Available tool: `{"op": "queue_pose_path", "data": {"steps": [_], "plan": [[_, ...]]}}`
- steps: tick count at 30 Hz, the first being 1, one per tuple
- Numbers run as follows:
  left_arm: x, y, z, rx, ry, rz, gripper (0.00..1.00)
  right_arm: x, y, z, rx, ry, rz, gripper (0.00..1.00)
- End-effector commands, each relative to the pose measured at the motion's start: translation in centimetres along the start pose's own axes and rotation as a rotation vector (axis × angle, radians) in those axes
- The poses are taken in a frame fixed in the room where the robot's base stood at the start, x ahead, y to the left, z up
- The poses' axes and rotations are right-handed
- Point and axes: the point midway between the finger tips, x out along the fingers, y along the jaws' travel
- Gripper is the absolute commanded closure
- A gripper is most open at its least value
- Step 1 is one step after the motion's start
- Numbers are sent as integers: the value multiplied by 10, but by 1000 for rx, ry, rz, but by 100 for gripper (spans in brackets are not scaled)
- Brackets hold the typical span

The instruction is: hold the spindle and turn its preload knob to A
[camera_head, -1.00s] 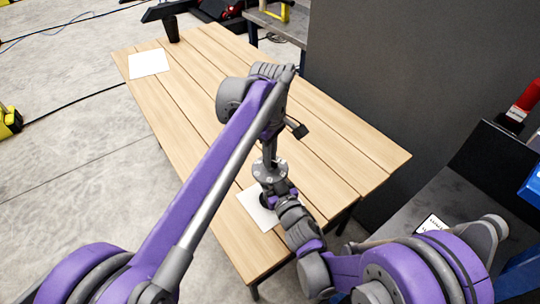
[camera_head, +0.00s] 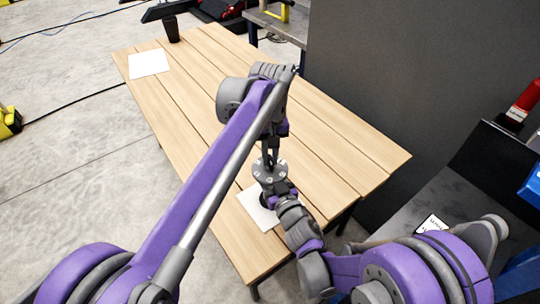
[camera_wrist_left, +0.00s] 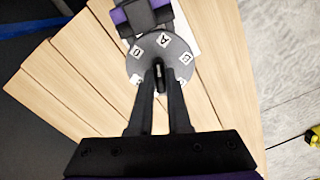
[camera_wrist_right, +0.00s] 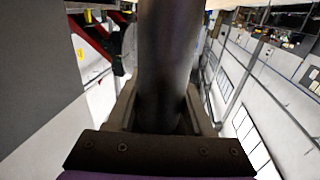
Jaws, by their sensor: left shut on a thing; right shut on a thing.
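The spindle has a round grey dial plate (camera_head: 270,173) on top, marked with white letter tags; it also shows in the left wrist view (camera_wrist_left: 176,45). Tag A (camera_wrist_left: 164,40) is on the plate's upper part there. My left gripper (camera_wrist_left: 160,66) reaches down from above and is shut on the small dark preload knob (camera_wrist_left: 160,80) at the plate's centre. The fingers partly hide the knob, so I cannot tell its exact pointing. My right gripper (camera_wrist_right: 161,110) is shut around the spindle's grey cylindrical body (camera_wrist_right: 165,60), below the plate.
The spindle is over a white sheet (camera_head: 255,208) near the front of the wooden table (camera_head: 340,150). Another white sheet (camera_head: 149,63) and a dark cup (camera_head: 171,28) are at the far left. A dark grey partition (camera_head: 430,70) stands along the table's right side.

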Motion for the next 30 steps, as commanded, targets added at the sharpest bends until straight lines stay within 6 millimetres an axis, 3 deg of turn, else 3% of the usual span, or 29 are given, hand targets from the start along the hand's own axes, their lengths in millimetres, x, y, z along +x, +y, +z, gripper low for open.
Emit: {"op": "queue_pose_path", "data": {"steps": [12, 29, 30], "plan": [[1, 0, 0, 187, 0, 0, 100, 0, 0, 0, 1, 1, -1, 100], [1, 0, 0, 212, -1, 0, 100, 0, 0, 0, 1, 2, -1, 100], [1, 0, 0, 212, -1, 0, 77, 0, 0, 0, 1, 2, -1, 100]]}}
